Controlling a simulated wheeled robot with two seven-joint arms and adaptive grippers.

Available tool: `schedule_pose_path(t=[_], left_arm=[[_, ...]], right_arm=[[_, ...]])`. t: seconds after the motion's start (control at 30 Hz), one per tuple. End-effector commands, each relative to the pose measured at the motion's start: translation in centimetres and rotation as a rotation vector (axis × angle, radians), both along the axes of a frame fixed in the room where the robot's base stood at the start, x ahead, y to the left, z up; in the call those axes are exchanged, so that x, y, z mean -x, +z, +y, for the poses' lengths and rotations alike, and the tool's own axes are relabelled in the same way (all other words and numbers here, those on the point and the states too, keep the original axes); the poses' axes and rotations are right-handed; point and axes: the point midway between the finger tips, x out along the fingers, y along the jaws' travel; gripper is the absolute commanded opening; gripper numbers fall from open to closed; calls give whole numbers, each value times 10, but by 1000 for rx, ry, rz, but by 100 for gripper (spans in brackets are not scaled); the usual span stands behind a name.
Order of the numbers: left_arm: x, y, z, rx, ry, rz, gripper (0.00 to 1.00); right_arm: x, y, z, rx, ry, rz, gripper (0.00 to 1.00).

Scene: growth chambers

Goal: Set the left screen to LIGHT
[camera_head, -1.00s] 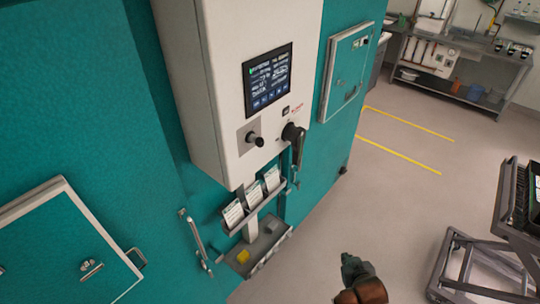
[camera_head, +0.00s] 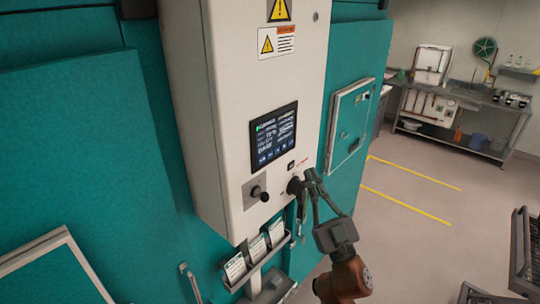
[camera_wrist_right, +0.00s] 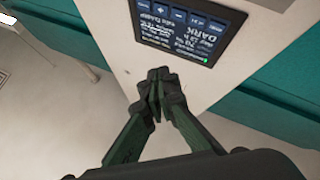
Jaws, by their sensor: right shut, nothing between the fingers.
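A dark screen (camera_head: 274,136) with pale text and a row of blue buttons along its bottom is on the front of a white control box (camera_head: 228,125). It also shows upside down in the right wrist view (camera_wrist_right: 188,25), where the word DARK is readable. It is the only screen in view. My right gripper (camera_head: 311,180) is shut and empty, below and right of the screen, overlapping a black handle (camera_head: 295,187). My left gripper is not in view.
A black knob (camera_head: 261,195) sticks out below the screen. A card rack (camera_head: 255,268) hangs under the box. A small teal door panel (camera_head: 347,123) is to the right. A cart (camera_head: 520,255) stands at the right edge; open floor lies between.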

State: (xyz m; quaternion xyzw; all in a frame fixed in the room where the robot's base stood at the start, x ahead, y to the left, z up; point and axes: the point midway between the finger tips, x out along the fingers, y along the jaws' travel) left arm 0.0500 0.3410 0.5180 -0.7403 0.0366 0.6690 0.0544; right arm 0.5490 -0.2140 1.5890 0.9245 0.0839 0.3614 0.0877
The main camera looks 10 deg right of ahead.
Motion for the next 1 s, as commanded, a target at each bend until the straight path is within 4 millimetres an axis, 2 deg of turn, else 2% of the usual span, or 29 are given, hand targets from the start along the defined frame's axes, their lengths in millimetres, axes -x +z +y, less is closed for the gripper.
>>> schedule_pose_path(t=[0.13, 0.57, 1.0], left_arm=[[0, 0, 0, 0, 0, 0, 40], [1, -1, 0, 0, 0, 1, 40], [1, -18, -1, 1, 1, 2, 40]], right_arm=[[6, 14, 11, 17, 29, -43, 0], [4, 14, 13, 17, 29, -44, 0], [-39, 12, 46, 16, 30, -44, 0]])
